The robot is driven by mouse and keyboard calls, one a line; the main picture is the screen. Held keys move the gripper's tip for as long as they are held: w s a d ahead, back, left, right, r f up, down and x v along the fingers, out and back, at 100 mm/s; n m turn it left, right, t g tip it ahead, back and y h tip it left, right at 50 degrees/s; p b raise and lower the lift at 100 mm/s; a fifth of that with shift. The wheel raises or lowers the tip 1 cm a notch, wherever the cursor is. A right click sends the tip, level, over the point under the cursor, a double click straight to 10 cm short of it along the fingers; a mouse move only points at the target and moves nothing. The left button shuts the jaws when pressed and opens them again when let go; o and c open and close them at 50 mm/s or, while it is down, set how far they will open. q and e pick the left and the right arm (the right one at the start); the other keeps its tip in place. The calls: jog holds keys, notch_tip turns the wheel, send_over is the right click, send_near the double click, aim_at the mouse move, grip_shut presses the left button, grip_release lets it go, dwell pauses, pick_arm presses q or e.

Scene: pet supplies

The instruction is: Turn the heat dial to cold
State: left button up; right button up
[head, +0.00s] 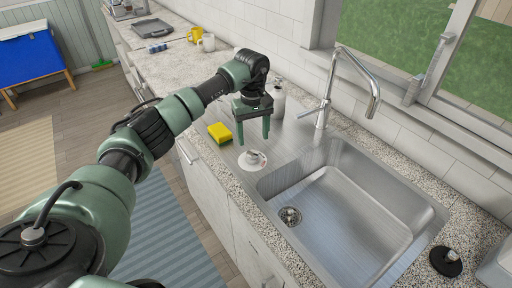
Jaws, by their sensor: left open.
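A small round white disc with a grey knob on it (253,158) lies on the steel ledge at the left end of the sink. It looks like the heat dial; its markings and setting are too small to read. My left gripper (253,139) is open and points down, with its two green fingers spread just above and behind the dial in the picture. Nothing is between the fingers, and they look apart from the dial. My right gripper is not in view.
A yellow sponge (219,132) lies left of the dial. A soap bottle (277,101) stands behind the gripper. The chrome faucet (324,105) rises behind the empty sink basin (345,205). A black round piece with a knob (446,263) sits at the right.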

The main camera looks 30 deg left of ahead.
aim_at(252, 153)
pick_arm(q)
jog(key=shift+s+a+f, duration=0.15)
jog(key=shift+a+f, duration=0.05)
jog(key=shift+f, duration=0.05)
notch_tip(252, 153, down, 6)
jog(key=shift+p, duration=1.15)
jog(key=shift+d+f, duration=0.1)
jog(key=shift+f, duration=0.35)
grip_shut()
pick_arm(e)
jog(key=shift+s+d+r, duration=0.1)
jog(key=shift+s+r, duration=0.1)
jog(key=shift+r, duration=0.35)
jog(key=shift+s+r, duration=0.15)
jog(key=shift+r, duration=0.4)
